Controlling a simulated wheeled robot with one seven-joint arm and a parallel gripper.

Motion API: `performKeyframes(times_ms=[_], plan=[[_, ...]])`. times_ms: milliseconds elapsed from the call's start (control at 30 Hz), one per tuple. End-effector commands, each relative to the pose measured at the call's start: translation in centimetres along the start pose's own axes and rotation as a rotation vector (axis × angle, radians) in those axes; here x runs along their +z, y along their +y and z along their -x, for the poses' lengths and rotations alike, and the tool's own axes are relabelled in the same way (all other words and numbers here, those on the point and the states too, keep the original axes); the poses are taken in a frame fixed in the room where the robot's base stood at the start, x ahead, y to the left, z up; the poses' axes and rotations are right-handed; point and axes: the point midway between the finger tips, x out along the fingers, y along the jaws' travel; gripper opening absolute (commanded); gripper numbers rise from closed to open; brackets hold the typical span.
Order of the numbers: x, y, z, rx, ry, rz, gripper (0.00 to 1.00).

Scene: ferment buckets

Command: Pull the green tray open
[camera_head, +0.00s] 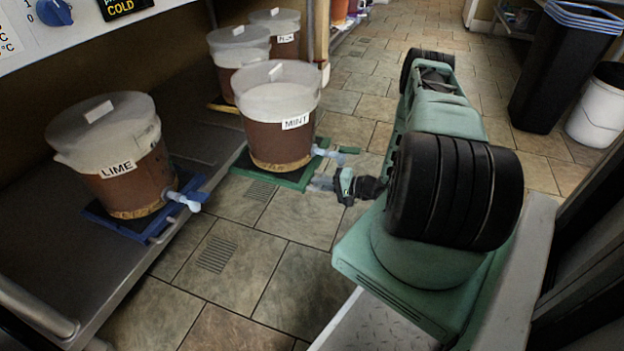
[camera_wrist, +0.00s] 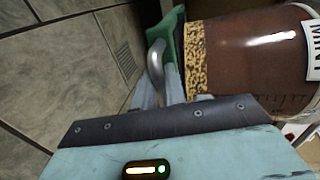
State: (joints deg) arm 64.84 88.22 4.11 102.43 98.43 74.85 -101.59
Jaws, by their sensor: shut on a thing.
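The green tray (camera_head: 245,164) carries the MINT bucket (camera_head: 278,135), brown below with a frosted lid and a tap. The tray juts out from the shelf edge, with floor tiles seen around its front. My gripper (camera_head: 322,183) is at the tray's front right corner, below the bucket's tap (camera_head: 328,153). In the wrist view, my gripper (camera_wrist: 162,80) is shut on the tray's curved metal handle (camera_wrist: 155,58). The green tray (camera_wrist: 172,28) and the MINT bucket (camera_wrist: 250,55) show just beyond the fingers, which hide part of the handle.
The LIME bucket (camera_head: 125,165) stands on a blue tray (camera_head: 150,226) on the dark shelf (camera_head: 60,262) at left. Further buckets (camera_head: 237,48) stand behind. The tiled floor (camera_head: 285,265) in front is clear. A dark bin (camera_head: 560,70) and white bucket (camera_head: 600,110) stand at right.

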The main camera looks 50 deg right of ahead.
Motion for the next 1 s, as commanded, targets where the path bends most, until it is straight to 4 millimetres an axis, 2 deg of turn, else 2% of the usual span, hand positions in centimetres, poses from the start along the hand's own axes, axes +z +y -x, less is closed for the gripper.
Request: performKeyframes(times_ms=[400,433,467,500,833,1000], plan=[[-0.1,0.1,0.3,0.002,0.001,0.001,0.00],[-0.1,0.1,0.3,0.002,0.001,0.001,0.18],[-0.1,0.1,0.3,0.002,0.001,0.001,0.26],[-0.1,0.1,0.3,0.001,0.001,0.001,0.29],[-0.1,0.0,0.6,0.001,0.001,0.001,0.29],[-0.1,-0.2,3.0,0.002,0.004,0.000,0.29]])
